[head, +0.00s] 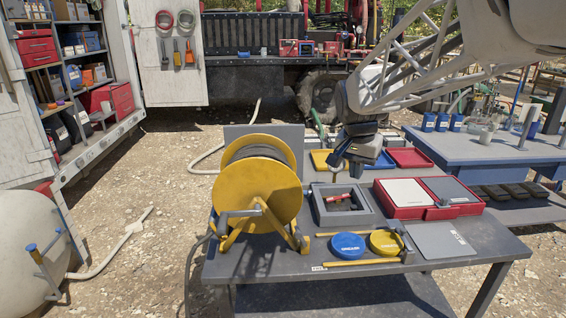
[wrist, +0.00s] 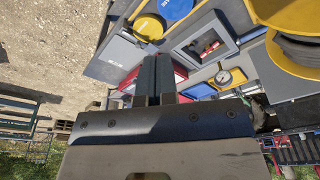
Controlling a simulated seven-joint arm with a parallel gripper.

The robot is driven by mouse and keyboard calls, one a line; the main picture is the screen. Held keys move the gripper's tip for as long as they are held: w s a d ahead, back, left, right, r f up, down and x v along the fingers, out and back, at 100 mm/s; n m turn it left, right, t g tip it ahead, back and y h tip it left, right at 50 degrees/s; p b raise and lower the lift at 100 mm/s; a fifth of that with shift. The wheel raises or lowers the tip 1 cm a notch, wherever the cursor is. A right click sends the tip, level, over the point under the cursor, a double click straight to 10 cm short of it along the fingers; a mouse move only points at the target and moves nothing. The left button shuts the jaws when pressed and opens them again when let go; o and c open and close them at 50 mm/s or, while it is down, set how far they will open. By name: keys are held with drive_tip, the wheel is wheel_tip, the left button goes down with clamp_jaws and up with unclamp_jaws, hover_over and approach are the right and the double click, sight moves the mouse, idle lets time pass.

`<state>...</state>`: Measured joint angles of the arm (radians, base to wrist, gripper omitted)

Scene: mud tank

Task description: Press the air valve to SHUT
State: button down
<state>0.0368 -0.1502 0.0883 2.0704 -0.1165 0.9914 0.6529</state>
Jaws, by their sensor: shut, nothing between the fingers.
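My gripper (head: 344,170) is shut and empty, pointing down above the back of the grey work table, behind an open grey box (head: 341,204). In the wrist view its two dark fingers (wrist: 155,60) lie side by side. A small red-and-white piece (head: 338,197) lies inside the grey box; it also shows in the wrist view (wrist: 209,49). A round white-faced gauge (wrist: 223,77) is near the box in the wrist view. I cannot tell which part is the air valve, and no SHUT marking is readable.
A yellow hose reel (head: 258,190) stands on the table's left. A red case (head: 405,212) with grey panels lies right of the box. Blue (head: 348,245) and yellow (head: 386,243) discs lie in front. A red tray (head: 410,157) is behind. A blue bench (head: 480,160) stands back right.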

drive_tip(key=w+d+f+m, duration=0.2)
drive_tip(key=w, duration=0.8)
drive_tip(key=m+g+h, duration=0.2)
drive_tip(key=m, duration=0.7)
hover_over(346, 196)
drive_tip(key=a, duration=0.4)
wheel_tip(346, 196, down, 18)
drive_tip(key=shift+w+f, duration=0.15)
drive_tip(key=shift+d, duration=0.1)
drive_tip(key=x, duration=1.4)
drive_tip(key=shift+w+a, duration=0.25)
drive_tip(key=shift+a, duration=0.05)
